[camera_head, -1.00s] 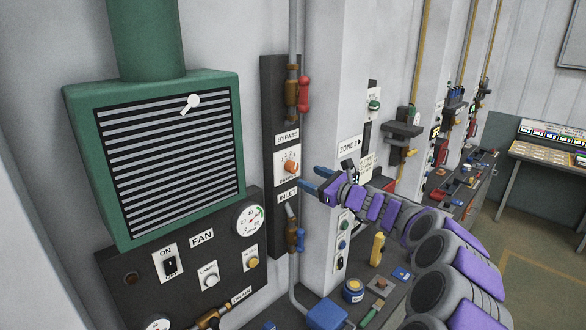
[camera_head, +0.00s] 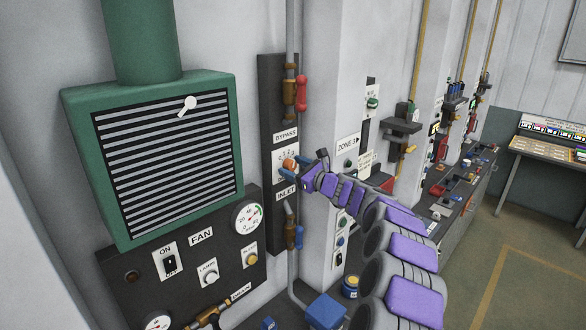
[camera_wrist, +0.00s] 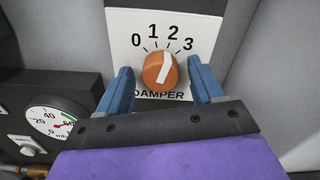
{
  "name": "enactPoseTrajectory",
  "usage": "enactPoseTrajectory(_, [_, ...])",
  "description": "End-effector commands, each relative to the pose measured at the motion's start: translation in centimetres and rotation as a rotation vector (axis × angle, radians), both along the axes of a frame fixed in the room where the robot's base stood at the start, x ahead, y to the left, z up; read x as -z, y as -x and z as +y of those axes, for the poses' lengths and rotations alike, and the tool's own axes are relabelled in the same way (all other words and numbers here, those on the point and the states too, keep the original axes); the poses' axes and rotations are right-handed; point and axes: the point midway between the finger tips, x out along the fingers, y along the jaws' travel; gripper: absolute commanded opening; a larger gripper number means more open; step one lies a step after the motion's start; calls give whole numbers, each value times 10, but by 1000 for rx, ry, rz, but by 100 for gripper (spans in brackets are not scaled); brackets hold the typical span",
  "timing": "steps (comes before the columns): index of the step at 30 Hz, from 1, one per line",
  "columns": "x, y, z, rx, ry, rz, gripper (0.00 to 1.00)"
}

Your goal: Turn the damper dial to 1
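The damper dial (camera_wrist: 160,72) is an orange round knob with a white pointer on a white plate (camera_wrist: 120,25) marked 0, 1, 2, 3. Its pointer tilts slightly right of upright, roughly toward the 2. My gripper (camera_wrist: 160,75) is open, with one blue finger left of the dial and one right of it. Gaps show between the fingers and the knob; how deep they reach around it I cannot tell. In the head view, the dial (camera_head: 289,165) is partly hidden by the gripper, between the BYPASS and INLET labels.
A pressure gauge (camera_wrist: 52,125) is at the lower left in the wrist view. A wall pillar (camera_head: 325,100) stands just right of the dial's panel.

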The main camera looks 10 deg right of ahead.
Motion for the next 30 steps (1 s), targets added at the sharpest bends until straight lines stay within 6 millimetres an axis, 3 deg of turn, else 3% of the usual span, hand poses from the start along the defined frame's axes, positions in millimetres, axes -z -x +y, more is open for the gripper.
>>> enactPoseTrajectory(2, [0, 0, 0, 0, 1, 1, 60])
enactPoseTrajectory(17, [-1, -1, 3, 0, 2, -1, 12])
enactPoseTrajectory(30, [2, -2, 3, 1, 83, -64, 11])
